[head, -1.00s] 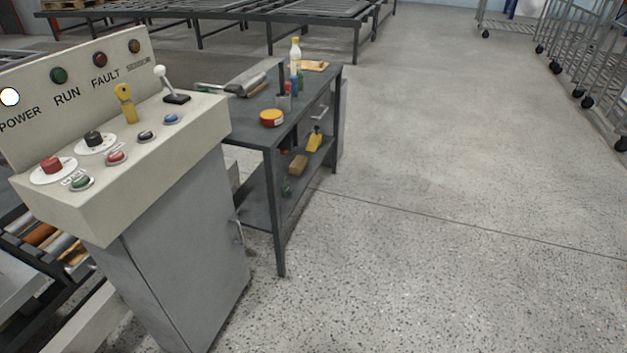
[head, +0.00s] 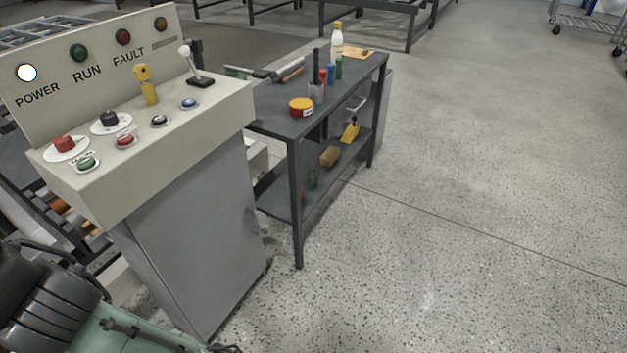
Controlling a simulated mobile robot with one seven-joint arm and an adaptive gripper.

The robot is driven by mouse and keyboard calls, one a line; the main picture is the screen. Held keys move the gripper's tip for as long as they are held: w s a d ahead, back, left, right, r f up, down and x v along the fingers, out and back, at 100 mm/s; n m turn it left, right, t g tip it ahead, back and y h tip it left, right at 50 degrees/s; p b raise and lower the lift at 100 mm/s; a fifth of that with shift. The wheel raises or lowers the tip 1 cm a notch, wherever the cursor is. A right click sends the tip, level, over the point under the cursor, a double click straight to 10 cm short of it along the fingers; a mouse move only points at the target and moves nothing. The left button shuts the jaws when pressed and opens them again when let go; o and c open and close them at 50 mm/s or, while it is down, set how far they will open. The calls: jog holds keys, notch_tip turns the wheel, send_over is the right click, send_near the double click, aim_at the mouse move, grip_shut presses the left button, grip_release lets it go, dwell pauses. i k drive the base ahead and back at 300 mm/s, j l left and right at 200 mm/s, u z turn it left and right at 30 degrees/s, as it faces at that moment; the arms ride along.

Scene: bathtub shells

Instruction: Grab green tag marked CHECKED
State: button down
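I cannot make out a green tag marked CHECKED in the head view. Small green things do show: a green item (head: 313,178) on the lower shelf of the dark workbench (head: 270,122), and a green marker-like item (head: 338,68) on its top. No lettering is readable on either. Part of my arm, black and pale green, enters at the bottom left, in front of the control console's lower part. My gripper is not in view.
A control console (head: 200,225) with buttons, a yellow key and a lever stands at the left. The workbench holds a red and yellow tin (head: 301,107), a bottle (head: 336,40) and a yellow tool (head: 350,131).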

aim_at(312, 178)
jog(key=i+l+z, duration=0.1)
jog(key=i+l, duration=0.15)
jog(key=i, duration=0.25)
jog(key=i+l, duration=0.15)
jog(key=i, duration=0.3)
jog(key=i+l+z, duration=0.15)
jog(key=i, duration=0.35)
jog(key=i+l+z, duration=0.1)
jog(key=i, duration=0.4)
jog(key=l, duration=0.1)
